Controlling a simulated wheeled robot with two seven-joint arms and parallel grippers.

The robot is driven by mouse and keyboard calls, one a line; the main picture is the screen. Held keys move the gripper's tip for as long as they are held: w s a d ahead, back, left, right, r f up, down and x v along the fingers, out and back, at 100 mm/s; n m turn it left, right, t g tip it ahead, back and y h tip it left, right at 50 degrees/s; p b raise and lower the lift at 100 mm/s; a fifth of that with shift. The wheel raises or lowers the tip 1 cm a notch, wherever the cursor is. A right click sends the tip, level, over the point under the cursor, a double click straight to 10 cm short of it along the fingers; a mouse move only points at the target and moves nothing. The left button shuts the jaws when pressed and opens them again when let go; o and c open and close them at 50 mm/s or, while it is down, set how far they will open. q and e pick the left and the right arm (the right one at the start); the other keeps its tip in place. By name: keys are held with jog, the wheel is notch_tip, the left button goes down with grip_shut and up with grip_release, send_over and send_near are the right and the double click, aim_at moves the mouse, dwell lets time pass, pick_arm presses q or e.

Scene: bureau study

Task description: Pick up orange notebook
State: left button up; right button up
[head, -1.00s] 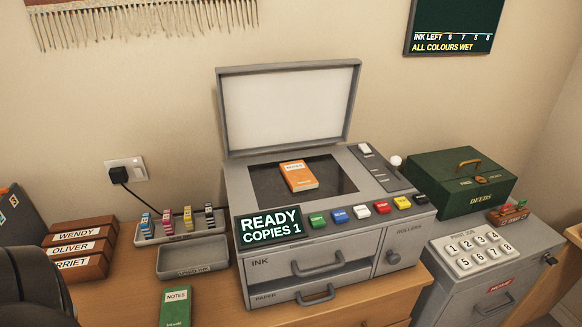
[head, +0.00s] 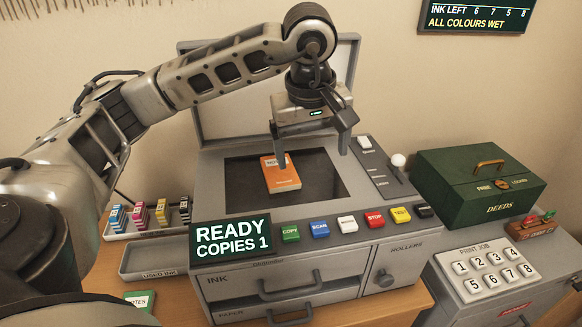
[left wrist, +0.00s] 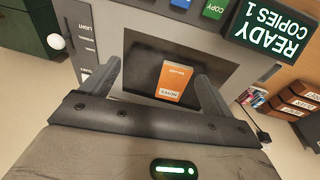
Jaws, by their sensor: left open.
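The orange notebook (head: 281,173) lies on the dark glass of the copier (head: 330,205), whose lid (head: 347,62) stands raised behind it. In the left wrist view the notebook (left wrist: 172,82) shows between and beyond the fingertips, apart from both. My left gripper (head: 311,160) is open and empty, pointing down above the glass. In the head view one finger is near the notebook's upper edge and the other is to its right. My right gripper is not in view.
A green notebook (head: 141,299) lies on the desk at front left. A used ink tray (head: 150,277) and ink cartridges (head: 140,215) are left of the copier. A green deeds box (head: 470,200) and a print job keypad (head: 492,272) stand right. Colored buttons line the copier's front.

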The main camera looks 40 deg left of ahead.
pick_arm(q)
jog(key=a+r+y, duration=0.3)
jog(key=a, duration=0.4)
jog(key=b, duration=0.4)
send_near(278, 167)
jog(key=shift+a+f+t+p, duration=0.15)
jog(key=shift+a+f+p, duration=0.1)
jog(key=shift+f, duration=0.25)
jog(key=shift+a+f+t+p, duration=0.15)
jog(key=shift+f+p, duration=0.05)
jog(key=shift+f, duration=0.35)
jog(key=p+x, duration=0.1)
jog(key=x, duration=0.4)
jog(key=shift+w+a+f, duration=0.1)
jog(key=shift+w+f, duration=0.05)
jog(key=shift+f, duration=0.2)
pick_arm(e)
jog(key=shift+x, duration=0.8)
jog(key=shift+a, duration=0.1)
pick_arm(q)
jog(key=shift+f, duration=0.2)
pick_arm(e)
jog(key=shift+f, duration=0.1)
pick_arm(q)
jog(key=c, duration=1)
jog(key=shift+c, duration=0.4)
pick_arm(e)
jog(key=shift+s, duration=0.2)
